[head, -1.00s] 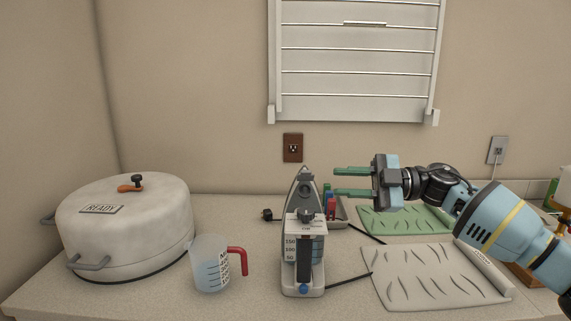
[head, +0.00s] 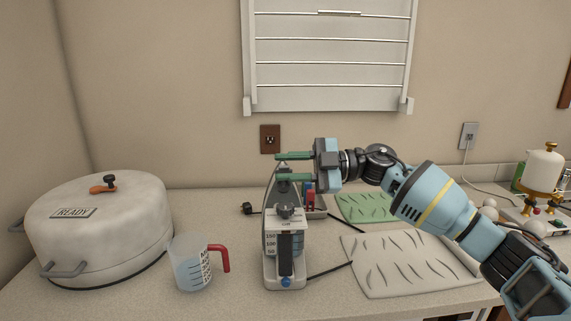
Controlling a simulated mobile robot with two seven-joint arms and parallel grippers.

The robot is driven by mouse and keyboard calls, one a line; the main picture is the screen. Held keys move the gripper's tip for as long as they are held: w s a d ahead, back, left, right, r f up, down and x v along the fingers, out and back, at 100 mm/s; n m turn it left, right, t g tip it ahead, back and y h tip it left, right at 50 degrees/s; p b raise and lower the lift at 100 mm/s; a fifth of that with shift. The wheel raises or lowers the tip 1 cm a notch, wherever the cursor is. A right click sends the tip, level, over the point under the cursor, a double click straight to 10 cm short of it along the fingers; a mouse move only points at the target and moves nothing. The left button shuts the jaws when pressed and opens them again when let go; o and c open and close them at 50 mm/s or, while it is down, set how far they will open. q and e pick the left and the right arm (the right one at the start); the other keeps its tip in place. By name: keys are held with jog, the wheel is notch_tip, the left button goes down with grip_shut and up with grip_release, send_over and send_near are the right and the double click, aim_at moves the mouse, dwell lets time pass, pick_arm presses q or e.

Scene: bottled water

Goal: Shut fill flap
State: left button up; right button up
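A clothes iron (head: 285,245) stands upright on its heel at the middle of the counter. Its narrow nose points up and its water tank with level marks faces me. I cannot clearly make out the fill flap or whether it is up or down; the nose area is partly covered by my gripper. My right gripper (head: 279,167) is open, its two green fingers pointing left, one above the other, level with the iron's nose and overlapping it in the picture. I cannot tell if they touch it. Nothing is seen held. My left gripper is out of view.
A measuring cup (head: 190,264) with a red handle stands left of the iron. A large white lidded pot (head: 100,235) is further left. A pale patterned mat (head: 400,268) and a green mat (head: 365,208) lie to the right.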

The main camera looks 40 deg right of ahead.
jog(key=shift+w+a, duration=0.35)
jog(key=shift+a, duration=0.15)
grip_shut()
